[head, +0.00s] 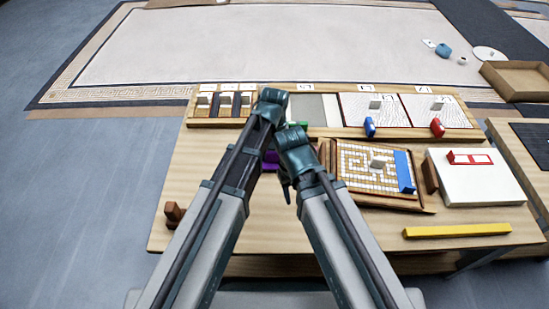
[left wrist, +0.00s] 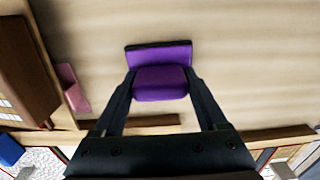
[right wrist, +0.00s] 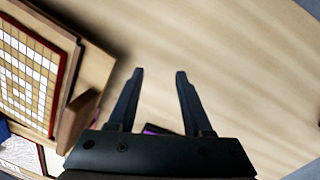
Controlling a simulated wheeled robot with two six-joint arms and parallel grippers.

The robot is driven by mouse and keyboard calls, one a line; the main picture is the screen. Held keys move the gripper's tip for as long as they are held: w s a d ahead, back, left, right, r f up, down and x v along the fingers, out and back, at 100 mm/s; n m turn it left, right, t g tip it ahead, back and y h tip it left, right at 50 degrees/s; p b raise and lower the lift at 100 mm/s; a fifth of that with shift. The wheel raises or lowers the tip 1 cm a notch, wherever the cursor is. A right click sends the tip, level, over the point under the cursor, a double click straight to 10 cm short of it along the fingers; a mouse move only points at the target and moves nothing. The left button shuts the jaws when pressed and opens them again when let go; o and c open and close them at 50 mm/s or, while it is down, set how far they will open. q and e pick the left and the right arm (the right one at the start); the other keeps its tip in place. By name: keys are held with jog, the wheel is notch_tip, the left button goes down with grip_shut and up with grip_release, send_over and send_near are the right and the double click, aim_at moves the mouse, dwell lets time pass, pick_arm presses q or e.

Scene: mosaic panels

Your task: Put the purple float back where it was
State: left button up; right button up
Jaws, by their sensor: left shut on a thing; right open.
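The purple float (left wrist: 160,84) is a purple block with a dark-edged plate. My left gripper (left wrist: 160,72) is shut on it, one finger on each side, over the wooden tabletop. I cannot tell whether the float touches the table. In the head view a bit of purple (head: 270,158) shows between my two arms, and the arms hide the rest. My right gripper (right wrist: 158,76) is open and empty over bare wood. A sliver of purple (right wrist: 155,128) shows behind its body in the right wrist view.
A mosaic tray (head: 343,190), a white board (head: 480,190) and a yellow bar (head: 457,230) lie at the right. The front-left tabletop (head: 195,165) is mostly clear.

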pick_arm(q)
jog(key=shift+r, duration=0.1)
jog(key=o, duration=0.8)
jog(key=shift+f, duration=0.2)
jog(key=shift+c, duration=0.2)
pick_arm(e)
jog(key=shift+f, duration=0.15)
pick_arm(q)
jog(key=o, duration=0.4)
jog(key=shift+c, duration=0.2)
jog(key=shift+r, duration=0.2)
pick_arm(e)
jog(key=shift+r, duration=0.25)
pick_arm(q)
notch_tip(320, 180, up, 12)
jog(key=p, duration=1.2)
pick_arm(e)
notch_tip(320, 180, up, 12)
jog(key=shift+a, duration=0.1)
